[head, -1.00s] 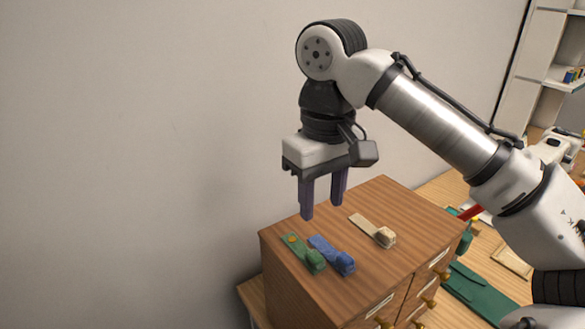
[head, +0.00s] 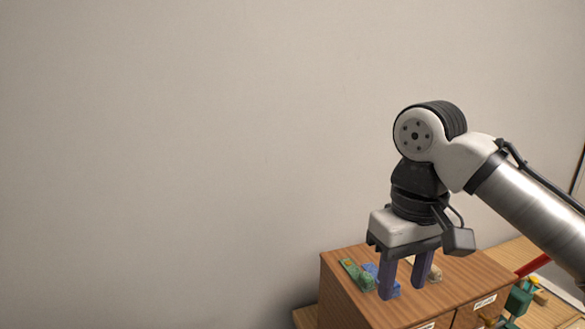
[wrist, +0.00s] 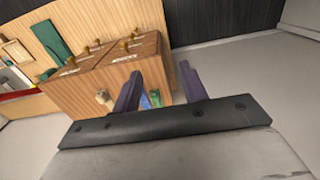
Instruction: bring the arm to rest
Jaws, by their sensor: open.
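My gripper (head: 404,280) points down above the wooden drawer cabinet (head: 335,283) in the head view. Its two purple fingers are apart with nothing between them. In the wrist view my gripper (wrist: 158,85) also shows open, with the cabinet (wrist: 70,92) beyond its fingers. My arm comes in from the right side of the head view.
A green clip (head: 356,273), a blue clip (head: 371,270) and a cream clip (head: 435,274) lie on the cabinet top, the latter two partly hidden by my fingers. Brass-coloured knobs (wrist: 125,45) stick out from the drawers. A plain wall (head: 180,150) stands behind.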

